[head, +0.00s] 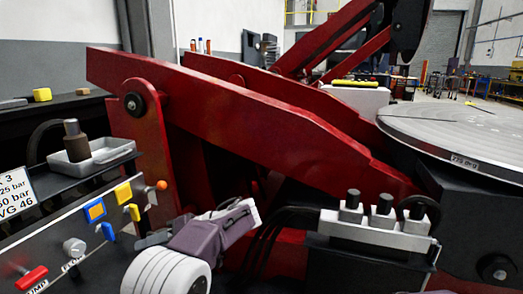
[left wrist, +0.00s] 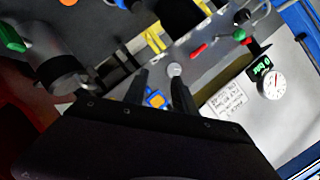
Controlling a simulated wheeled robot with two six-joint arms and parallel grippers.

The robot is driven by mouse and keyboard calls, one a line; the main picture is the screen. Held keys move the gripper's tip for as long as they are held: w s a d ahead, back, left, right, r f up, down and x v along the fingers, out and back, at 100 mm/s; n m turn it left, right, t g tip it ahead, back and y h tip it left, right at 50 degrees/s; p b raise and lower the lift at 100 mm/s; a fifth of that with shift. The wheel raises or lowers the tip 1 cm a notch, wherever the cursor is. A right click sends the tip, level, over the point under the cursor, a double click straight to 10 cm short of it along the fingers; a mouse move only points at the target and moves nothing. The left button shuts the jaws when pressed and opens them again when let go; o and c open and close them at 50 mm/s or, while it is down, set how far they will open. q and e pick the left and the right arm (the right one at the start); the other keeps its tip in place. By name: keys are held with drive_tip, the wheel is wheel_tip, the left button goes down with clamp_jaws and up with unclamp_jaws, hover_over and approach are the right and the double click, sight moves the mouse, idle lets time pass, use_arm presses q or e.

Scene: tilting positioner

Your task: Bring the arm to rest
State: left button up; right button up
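The positioner's red arm (head: 240,115) slopes down from upper left to lower right in the head view. The round grey turntable (head: 460,130) lies at the right and looks close to level. The control panel (head: 45,255) at lower left carries a red lever (head: 30,278), a blue lever (head: 108,232) and a yellow lever (head: 133,212). My left gripper (head: 145,240) is near the panel's right end, apart from the levers. In the left wrist view its fingers (left wrist: 160,82) are spread, with a blue-and-yellow panel element (left wrist: 156,99) visible beyond the gap. My right gripper is not seen.
A grey tray (head: 110,156) with a metal fitting stands above the panel. A valve block (head: 375,232) with hoses is to the right of my left gripper. A pressure gauge (left wrist: 271,85) and green display (left wrist: 262,68) show in the left wrist view.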

use_arm(q)
drive_tip(key=s+a+f+m+g+h+p, duration=0.1)
drive_tip(key=s+a+f+m+h+p, duration=0.15)
drive_tip(key=s+f+h, duration=0.9)
drive_tip(key=s+d+f+m+t+h, duration=0.1)
drive_tip(key=s+d+f+m+h, duration=0.15)
drive_tip(key=s+d+f, duration=0.75)
drive_tip(key=w+d+r+m+t+p, duration=0.1)
drive_tip(key=w+r+p, duration=0.3)
drive_tip(key=r+p, duration=3.3)
wheel_tip(320, 180, up, 2)
drive_tip(key=shift+d+r+m+t, duration=0.1)
drive_tip(key=shift+d+m+t, duration=0.1)
drive_tip(key=shift+m+t, duration=0.45)
